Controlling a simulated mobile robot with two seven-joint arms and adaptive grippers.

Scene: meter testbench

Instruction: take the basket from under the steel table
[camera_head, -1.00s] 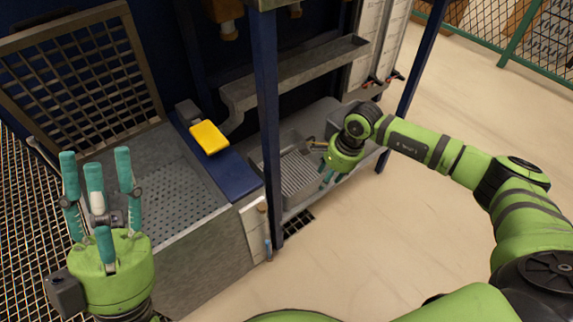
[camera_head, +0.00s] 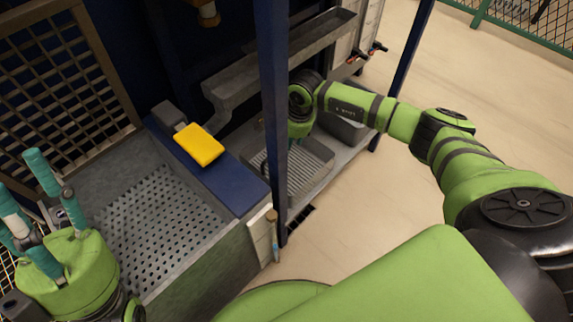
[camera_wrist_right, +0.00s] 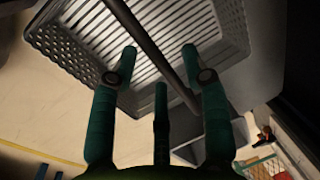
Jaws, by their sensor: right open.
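The grey basket (camera_head: 312,160), with a slatted bottom, sits low on a grey shelf behind a blue post, below a long steel trough-like top (camera_head: 290,58). The post and my right arm hide part of it. In the right wrist view the basket (camera_wrist_right: 85,35) shows its perforated wall and slats, with a dark bar crossing diagonally. My right gripper (camera_wrist_right: 160,70) is open, its fingers spread before the basket and near the bar; I cannot tell whether they touch. My left gripper (camera_head: 42,205) is open and empty at the left edge, far from the basket.
The blue post (camera_head: 272,100) stands close to my right wrist. A perforated grey worktop (camera_head: 160,215) and a yellow block (camera_head: 199,145) on a blue ledge lie to the left. A grey bin (camera_head: 345,128) is right of the basket. The floor (camera_head: 440,75) at right is clear.

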